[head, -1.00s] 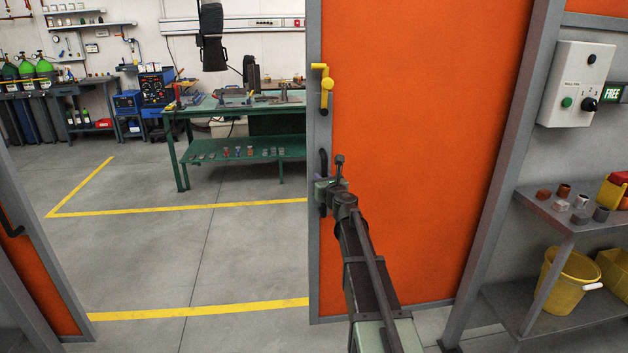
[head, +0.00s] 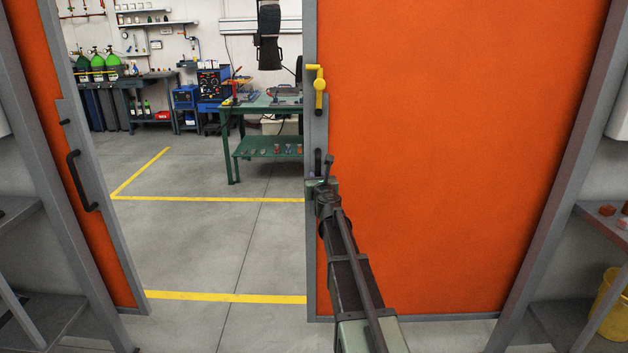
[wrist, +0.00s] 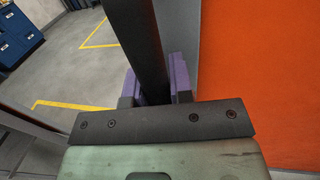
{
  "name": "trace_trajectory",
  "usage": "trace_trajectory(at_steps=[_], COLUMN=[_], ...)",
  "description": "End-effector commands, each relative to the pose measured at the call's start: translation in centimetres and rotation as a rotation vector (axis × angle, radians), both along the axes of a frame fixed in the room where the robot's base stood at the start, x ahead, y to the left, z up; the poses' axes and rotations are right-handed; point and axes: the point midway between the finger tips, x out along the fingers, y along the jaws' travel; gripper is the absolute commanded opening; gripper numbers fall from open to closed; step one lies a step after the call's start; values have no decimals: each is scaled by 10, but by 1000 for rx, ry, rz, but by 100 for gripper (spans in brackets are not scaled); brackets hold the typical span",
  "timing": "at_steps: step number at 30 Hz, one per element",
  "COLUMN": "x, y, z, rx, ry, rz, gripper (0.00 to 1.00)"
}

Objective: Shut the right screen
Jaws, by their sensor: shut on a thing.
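The right screen (head: 450,160) is a large orange panel in a grey frame, filling the right half of the head view. Its left edge carries a yellow latch lever (head: 319,88) and a black handle (head: 318,160) below it. My gripper (head: 319,187) is at that handle; in the wrist view its purple-lined fingers (wrist: 157,85) are shut on the dark handle bar. The lower part of the handle is hidden behind my gripper in the head view. The left screen (head: 90,190), orange with a black handle, stands at the left. An open gap separates the two screens.
Through the gap are a green workbench (head: 270,146), gas bottles (head: 100,62), a blue welding unit (head: 205,86) and yellow floor lines (head: 222,298). The floor in the gap is clear. A shelf and a yellow bucket (head: 608,305) are at the right.

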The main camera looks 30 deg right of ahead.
Motion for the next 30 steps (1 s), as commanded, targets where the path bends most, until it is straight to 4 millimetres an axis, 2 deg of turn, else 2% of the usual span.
trace_trajectory(at_steps=[6, 7, 11, 12, 20, 23, 26, 30], x=[3, 3, 3, 3, 1, -8, -25, -60], y=[3, 3, 2, 2, 2, 5, 10, 21], z=[1, 1, 1, 1, 1, 0, 0, 0], rx=[1, 1, 1, 1, 1, 1, 1, 1], ry=[0, 0, 0, 0, 0, 0, 0, 0], rz=[7, 7, 7, 6, 5, 4, 4, 4], gripper=[0, 24, 44, 46, 46, 46, 46, 46])
